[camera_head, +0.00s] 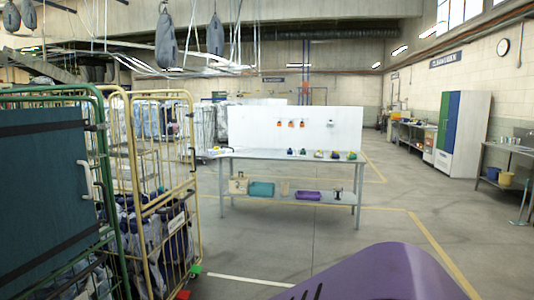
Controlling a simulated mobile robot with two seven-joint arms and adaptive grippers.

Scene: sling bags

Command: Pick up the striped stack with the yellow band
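I cannot make out a striped stack with a yellow band in the head view. Several small coloured items, among them a yellow one (319,154), stand on the metal table (265,154), but they are too small to tell apart. Dark blue and pale bags (172,225) fill the wire cage trolley (192,140) at the left; I cannot tell whether any is striped or banded. Neither of my grippers shows in this view.
A green-framed trolley with a dark teal panel (42,175) stands close at the left. The table's lower shelf holds a teal bin (262,189) and a purple tray (307,196). A tall cabinet (468,130) stands at the right. Open floor (400,190) lies between.

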